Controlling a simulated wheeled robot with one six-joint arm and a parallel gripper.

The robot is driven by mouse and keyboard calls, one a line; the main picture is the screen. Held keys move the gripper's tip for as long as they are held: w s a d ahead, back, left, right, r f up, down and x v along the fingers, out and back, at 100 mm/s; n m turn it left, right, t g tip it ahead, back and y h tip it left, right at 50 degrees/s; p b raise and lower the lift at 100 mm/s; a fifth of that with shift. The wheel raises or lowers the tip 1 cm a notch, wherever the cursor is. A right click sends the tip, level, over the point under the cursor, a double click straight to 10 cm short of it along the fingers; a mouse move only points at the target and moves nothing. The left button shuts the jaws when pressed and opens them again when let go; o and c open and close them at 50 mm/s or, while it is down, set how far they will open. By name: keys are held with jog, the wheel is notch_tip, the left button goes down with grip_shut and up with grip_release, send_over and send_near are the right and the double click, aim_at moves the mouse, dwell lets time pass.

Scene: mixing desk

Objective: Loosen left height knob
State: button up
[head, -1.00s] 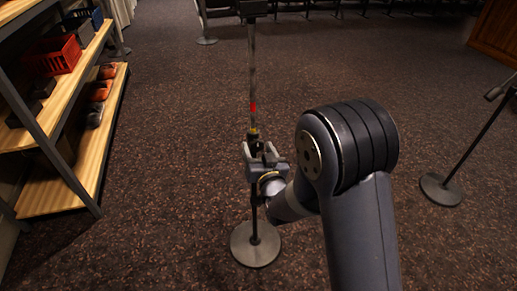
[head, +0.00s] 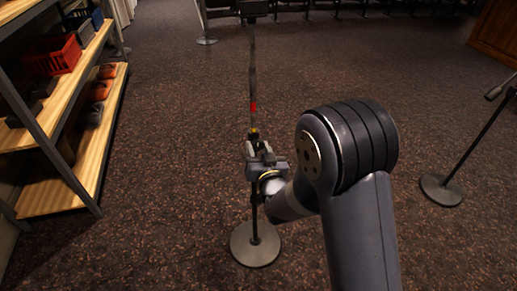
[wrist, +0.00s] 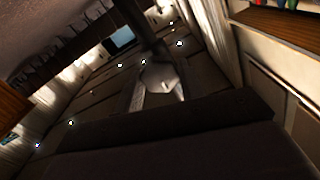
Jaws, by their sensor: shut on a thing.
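The stand in front of me has a thin upright pole (head: 252,75) with a red mark and a round grey base (head: 255,244) on the carpet. A dark collar with a yellow band (head: 253,133) sits on the pole just above my gripper. My gripper (head: 259,149) is at the pole, just below that band, and its jaws are shut on the height knob. The jaws hide the knob itself in the head view. The wrist view is dark and tilted, and the knob cannot be made out clearly there.
A shelf unit (head: 85,160) with wooden boards stands at the left, holding a red crate (head: 55,55) and shoes. Another stand with a round base (head: 441,189) is at the right. The carpet between them is clear.

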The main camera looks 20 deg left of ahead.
jog(key=shift+f+b, duration=0.1)
jog(key=shift+b, duration=0.2)
jog(key=n+b, duration=0.3)
jog(key=b, duration=0.1)
jog(key=shift+f+n, duration=0.15)
jog(key=shift+n, duration=0.15)
jog(key=n+b, duration=0.4)
jog(key=shift+n, duration=0.3)
jog(key=n+b, duration=0.2)
jog(key=n, duration=0.2)
jog(key=shift+n+b, duration=0.3)
jog(key=shift+r+n+b, duration=0.15)
jog(key=shift+n+b, duration=0.3)
jog(key=shift+n, duration=0.8)
jog(key=shift+r+n+b, duration=0.1)
jog(key=shift+n+b, duration=0.3)
jog(key=shift+n, duration=0.85)
jog(key=o, duration=1)
